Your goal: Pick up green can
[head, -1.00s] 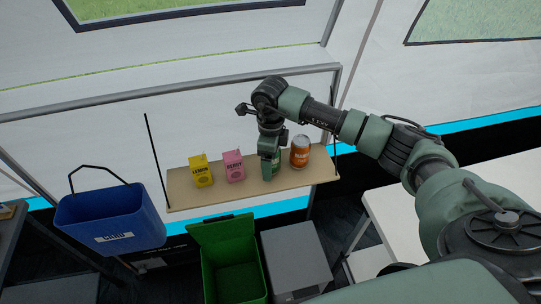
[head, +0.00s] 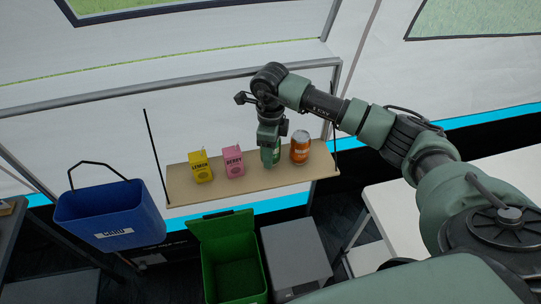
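The green can (head: 277,154) stands on the hanging wooden shelf (head: 232,186), mostly hidden behind my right gripper. Only a narrow strip of the can shows. My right gripper (head: 267,160) points down at the can from above, in front of it. Its fingers overlap the can in the picture, so I cannot tell whether they are open or closed on it. My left gripper is not in view.
A pink carton (head: 234,163) and a yellow carton (head: 201,167) stand to the left. Below are a blue bin (head: 110,218), an open green bin (head: 234,270) and a grey box (head: 295,255).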

